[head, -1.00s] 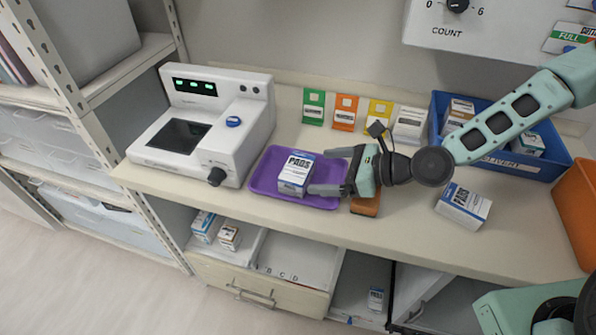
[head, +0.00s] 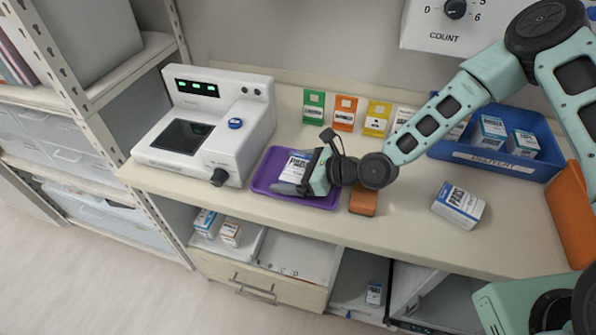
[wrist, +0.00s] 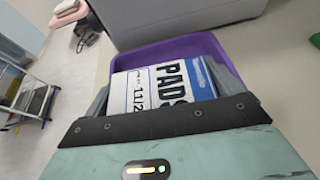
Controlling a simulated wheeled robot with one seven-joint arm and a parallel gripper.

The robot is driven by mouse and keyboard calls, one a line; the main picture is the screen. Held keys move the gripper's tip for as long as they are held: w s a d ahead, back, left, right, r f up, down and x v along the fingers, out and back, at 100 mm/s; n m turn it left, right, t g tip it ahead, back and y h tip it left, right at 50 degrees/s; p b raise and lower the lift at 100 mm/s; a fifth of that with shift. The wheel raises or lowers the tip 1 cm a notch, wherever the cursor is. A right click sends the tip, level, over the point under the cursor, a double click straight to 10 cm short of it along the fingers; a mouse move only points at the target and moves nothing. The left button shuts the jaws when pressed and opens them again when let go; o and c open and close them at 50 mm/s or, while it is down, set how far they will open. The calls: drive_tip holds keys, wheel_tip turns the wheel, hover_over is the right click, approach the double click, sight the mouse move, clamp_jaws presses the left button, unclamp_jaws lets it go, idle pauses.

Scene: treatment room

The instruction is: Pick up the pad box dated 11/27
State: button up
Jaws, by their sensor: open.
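A white and blue pad box (head: 295,168) lies in the purple tray (head: 262,184) on the counter. In the wrist view the pad box (wrist: 165,82) shows "PADS" and a date beginning "11/2"; the rest of the date is hidden by my gripper's edge. My gripper (head: 298,174) is open at the tray, with its fingers on either side of the box. The lower part of the box is hidden behind the gripper. A second pad box (head: 458,204) stands on the counter to the right; its date is too small to read.
A white device (head: 205,125) stands left of the tray. An orange block (head: 363,200) is just right of the tray, under my wrist. A blue bin (head: 500,165) with several boxes is at the back right. Colored cards (head: 345,112) line the wall.

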drive_tip(key=c, duration=0.7)
drive_tip(key=shift+o, duration=0.2)
